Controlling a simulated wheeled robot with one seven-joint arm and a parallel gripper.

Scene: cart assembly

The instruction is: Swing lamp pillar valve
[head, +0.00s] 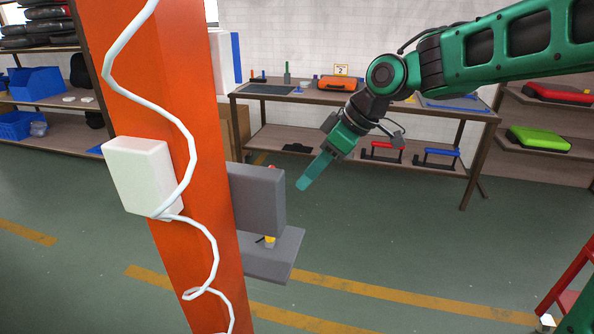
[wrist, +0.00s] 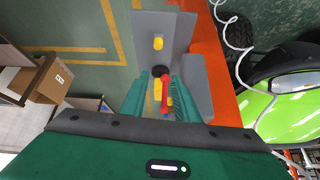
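The valve is on a grey bracket (head: 257,198) on the right side of the orange pillar (head: 160,80). In the head view the plate hides most of it; a yellow part (head: 269,241) and a bit of red show. In the wrist view the red valve handle (wrist: 165,92) appears between my fingers, with a dark round part and yellow pieces (wrist: 158,43) near it on the grey bracket (wrist: 172,22). My gripper (head: 303,185) points down and left, just right of the bracket. Its teal fingers are apart, with no clear contact on the handle.
A white box (head: 142,175) and a loose white cable (head: 190,150) are on the pillar's near face. A workbench (head: 370,98) with tools stands behind my gripper. A cardboard box (wrist: 50,80) is at left in the wrist view. Floor right of the bracket is clear.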

